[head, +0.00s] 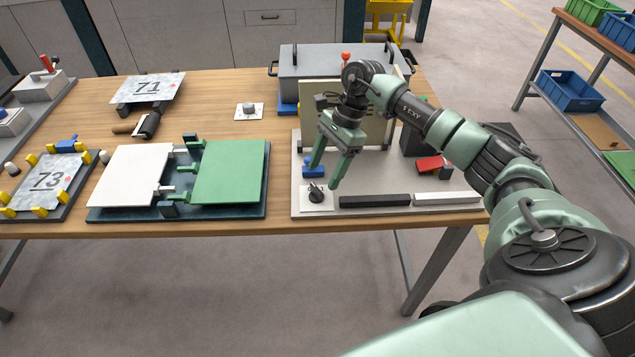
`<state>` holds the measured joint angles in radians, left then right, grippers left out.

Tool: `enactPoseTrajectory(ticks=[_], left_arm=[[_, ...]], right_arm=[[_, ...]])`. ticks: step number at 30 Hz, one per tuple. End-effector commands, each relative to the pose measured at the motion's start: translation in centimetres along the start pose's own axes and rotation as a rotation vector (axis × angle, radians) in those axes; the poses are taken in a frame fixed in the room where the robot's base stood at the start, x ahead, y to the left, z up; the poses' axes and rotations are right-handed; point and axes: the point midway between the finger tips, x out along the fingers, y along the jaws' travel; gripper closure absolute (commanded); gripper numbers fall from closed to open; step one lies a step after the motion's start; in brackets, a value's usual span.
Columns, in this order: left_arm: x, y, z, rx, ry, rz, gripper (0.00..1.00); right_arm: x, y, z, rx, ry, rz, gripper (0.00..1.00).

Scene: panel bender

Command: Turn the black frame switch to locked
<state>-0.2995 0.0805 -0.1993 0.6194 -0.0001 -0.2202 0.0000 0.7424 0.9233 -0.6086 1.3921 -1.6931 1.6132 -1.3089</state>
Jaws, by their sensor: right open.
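A small black rotary switch (317,194) sits on a white plate at the front left corner of the grey base board (375,180). I take it for the black frame switch. Its pointer direction and any markings are too small to read. My right gripper (324,178) comes in from the right and points down just above the switch. Its two green fingers are apart with nothing between them. Whether a fingertip touches the knob, I cannot tell. My left gripper is not in view.
A black bar (375,201) and a white bar (447,198) lie right of the switch. A blue part (313,169) stands just behind it. An upright beige panel (375,125) stands behind the gripper. A green plate (229,172) is to the left. Another knob (249,111) sits farther back.

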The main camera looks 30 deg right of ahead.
Motion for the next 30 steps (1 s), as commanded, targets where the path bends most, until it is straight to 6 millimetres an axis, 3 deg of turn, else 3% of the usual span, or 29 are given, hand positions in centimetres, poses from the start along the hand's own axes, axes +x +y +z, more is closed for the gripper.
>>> enactPoseTrajectory(ticks=[9,20,27,30], left_arm=[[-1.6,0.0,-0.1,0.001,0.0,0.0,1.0],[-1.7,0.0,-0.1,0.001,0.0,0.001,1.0],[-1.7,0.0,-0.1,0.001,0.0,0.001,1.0],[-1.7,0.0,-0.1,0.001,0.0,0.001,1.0]], right_arm=[[4.4,0.0,0.2,0.001,-0.003,0.001,0.35],[5.3,0.0,0.1,0.0,-0.003,-0.001,0.35],[5.2,0.0,0.1,0.0,-0.003,-0.001,0.97],[5.2,0.0,0.1,0.002,-0.003,-0.002,0.97]])
